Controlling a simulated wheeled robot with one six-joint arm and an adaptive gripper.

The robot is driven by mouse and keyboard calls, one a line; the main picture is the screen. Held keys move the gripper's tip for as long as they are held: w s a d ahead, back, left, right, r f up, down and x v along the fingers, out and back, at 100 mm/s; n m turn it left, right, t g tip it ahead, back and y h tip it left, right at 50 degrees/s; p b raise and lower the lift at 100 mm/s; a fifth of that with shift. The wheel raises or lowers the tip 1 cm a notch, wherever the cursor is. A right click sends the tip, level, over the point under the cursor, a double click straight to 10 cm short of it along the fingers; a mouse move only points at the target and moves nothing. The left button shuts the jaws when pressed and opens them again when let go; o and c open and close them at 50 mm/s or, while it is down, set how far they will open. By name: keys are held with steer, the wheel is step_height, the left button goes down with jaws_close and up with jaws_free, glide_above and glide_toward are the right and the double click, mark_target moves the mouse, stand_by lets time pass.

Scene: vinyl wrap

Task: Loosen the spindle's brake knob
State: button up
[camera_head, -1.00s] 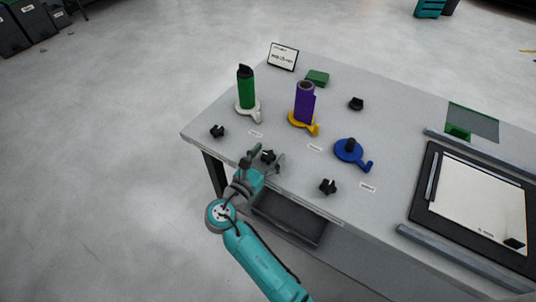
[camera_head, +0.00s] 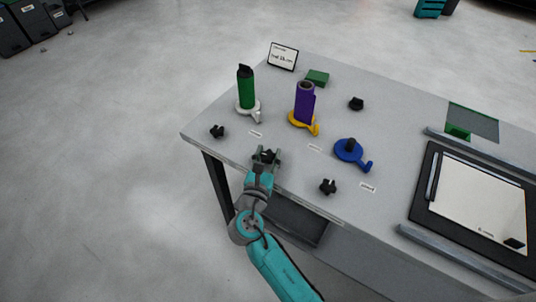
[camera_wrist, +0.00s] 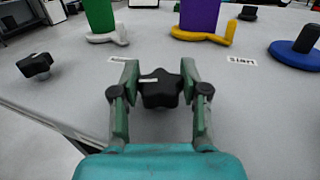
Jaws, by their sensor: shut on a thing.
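The black lobed brake knob (camera_head: 267,156) is the middle one of three along the table's near edge. In the wrist view the knob (camera_wrist: 160,90) sits between my fingers. My gripper (camera_wrist: 160,80) is shut on it, a finger at each side; the head view also shows my gripper (camera_head: 266,155) there. Behind it, a purple roll (camera_head: 304,103) stands upright on a yellow spindle base (camera_head: 314,131). To its left, a green roll (camera_head: 246,90) stands on a white base (camera_head: 255,117). A blue spindle base (camera_head: 345,153) with a black post and no roll is at right.
Another black knob (camera_head: 217,131) is at left and one (camera_head: 328,187) at right. A black piece (camera_head: 356,103), a green block (camera_head: 317,78) and a sign (camera_head: 283,56) stand farther back. A black-framed board (camera_head: 480,205) lies at right.

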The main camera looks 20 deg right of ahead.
steer(key=shift+n+t+y, duration=0.9)
steer(key=shift+n+y, duration=0.2)
steer(key=shift+y, duration=0.5)
steer(key=o, duration=1.2)
steer(key=shift+c, duration=0.2)
steer(key=v, duration=1.2)
steer(key=shift+d, duration=0.1)
